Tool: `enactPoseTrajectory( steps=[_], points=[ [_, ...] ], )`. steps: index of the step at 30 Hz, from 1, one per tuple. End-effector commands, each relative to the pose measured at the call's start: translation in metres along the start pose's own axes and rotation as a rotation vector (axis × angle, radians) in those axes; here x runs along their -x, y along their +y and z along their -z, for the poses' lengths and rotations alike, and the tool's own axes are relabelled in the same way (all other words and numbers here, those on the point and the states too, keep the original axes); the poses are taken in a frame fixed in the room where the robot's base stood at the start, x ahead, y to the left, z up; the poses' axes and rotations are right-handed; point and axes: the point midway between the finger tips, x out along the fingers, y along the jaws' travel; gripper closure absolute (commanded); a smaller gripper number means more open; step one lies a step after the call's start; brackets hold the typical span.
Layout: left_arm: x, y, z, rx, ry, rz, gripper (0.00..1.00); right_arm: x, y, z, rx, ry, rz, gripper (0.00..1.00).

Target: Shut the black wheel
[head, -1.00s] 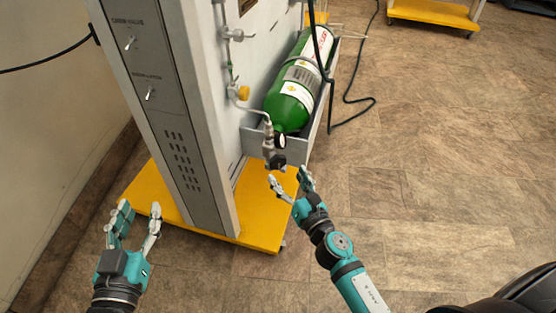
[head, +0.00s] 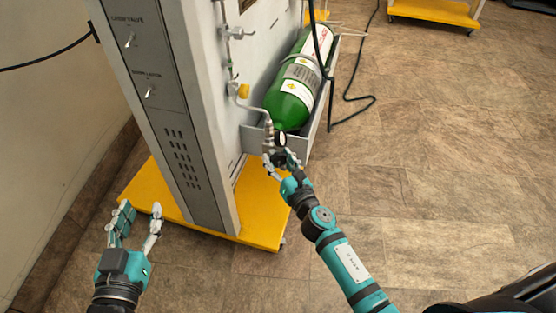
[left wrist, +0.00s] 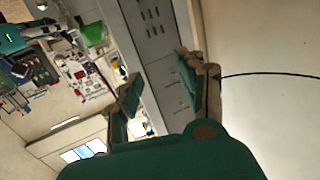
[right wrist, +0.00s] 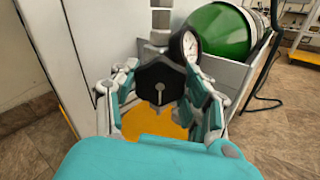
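The black wheel (right wrist: 160,82) sits at the lower end of the valve fitting below the green cylinder's neck. In the right wrist view it lies between the two fingers of my right gripper (right wrist: 160,112), which are spread to either side of it. In the head view my right gripper (head: 284,163) is up at the valve and its fingers partly hide the wheel. I cannot tell whether the fingers touch it. My left gripper (head: 137,222) is open and empty, low at the left, in front of the yellow base.
The green cylinder (head: 291,101) lies in a grey tray (head: 318,128) on the side of the grey panel (head: 180,130). A round gauge (right wrist: 190,45) is close beside the wheel. A yellow base (head: 262,205) is below.

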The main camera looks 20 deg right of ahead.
Motion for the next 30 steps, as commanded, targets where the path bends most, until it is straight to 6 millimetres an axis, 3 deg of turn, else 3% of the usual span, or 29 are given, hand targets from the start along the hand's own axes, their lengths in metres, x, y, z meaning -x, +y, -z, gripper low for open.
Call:
enactPoseTrajectory(
  steps=[1,6,17,30],
  points=[
    [0.0000,0.0001,0.0001,0.000,0.000,0.000,0.60,0.0001,0.0001,0.0000,0.000,0.000,0.000,0.65],
    [0.0000,0.0001,0.0001,0.000,0.000,0.000,0.60,0.0002,0.0001,0.0001,0.000,0.000,0.000,0.85],
    [0.0000,0.0000,-0.0004,0.000,-0.003,0.000,0.60,0.0002,0.0001,0.0000,-0.069,0.000,0.000,0.85],
    [0.0006,-0.0020,-0.0084,-0.001,-0.055,0.004,0.60,0.0003,0.0001,-0.0003,-0.423,0.000,0.001,0.85]
  ],
)
